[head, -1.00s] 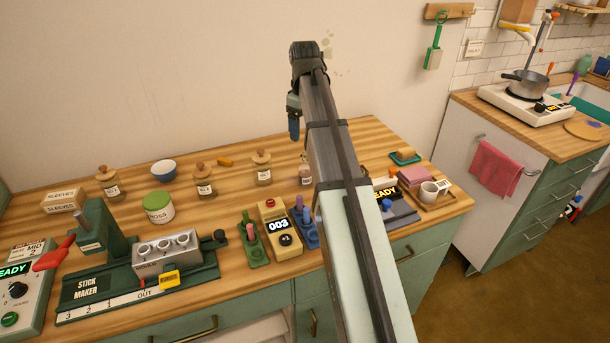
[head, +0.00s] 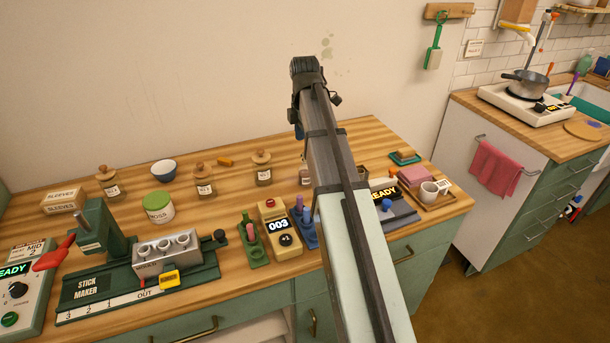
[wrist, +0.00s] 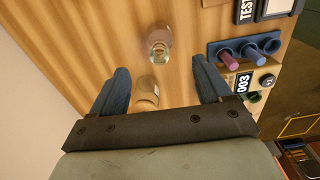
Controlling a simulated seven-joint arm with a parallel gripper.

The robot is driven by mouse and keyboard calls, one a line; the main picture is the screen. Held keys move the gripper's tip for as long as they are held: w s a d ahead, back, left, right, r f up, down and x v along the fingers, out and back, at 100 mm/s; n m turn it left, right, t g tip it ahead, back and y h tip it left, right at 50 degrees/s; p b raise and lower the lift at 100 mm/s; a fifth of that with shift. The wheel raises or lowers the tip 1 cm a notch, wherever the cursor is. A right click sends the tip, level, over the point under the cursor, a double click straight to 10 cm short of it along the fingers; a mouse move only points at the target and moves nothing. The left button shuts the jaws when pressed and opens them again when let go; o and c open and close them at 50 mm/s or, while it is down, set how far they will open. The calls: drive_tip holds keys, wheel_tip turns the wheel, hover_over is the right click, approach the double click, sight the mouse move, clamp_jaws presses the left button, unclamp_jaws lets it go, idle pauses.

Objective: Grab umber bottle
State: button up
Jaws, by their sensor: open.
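In the wrist view, the two blue fingers of my gripper (wrist: 160,65) are apart, with nothing held between them. A glass bottle (wrist: 147,92) shows between the fingers, nearer the palm, and another glass bottle (wrist: 159,48) shows just beyond the fingertips. In the head view, several small corked, labelled bottles stand along the back: one at far left (head: 108,182), one near the middle (head: 203,182), one further right (head: 262,172), and one partly hidden by my arm (head: 304,176). Their labels are too small to read, so I cannot tell which holds umber.
In front are the stick maker (head: 110,285), a green rack (head: 252,248), a counter reading 003 (head: 278,228) and a blue rack (head: 306,226). The wall is close behind.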

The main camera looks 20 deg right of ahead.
sight(305, 166)
drive_tip(key=shift+f, duration=5.2)
drive_tip(key=shift+c, duration=0.2)
drive_tip(key=c, duration=1.2)
drive_tip(key=shift+r, duration=0.1)
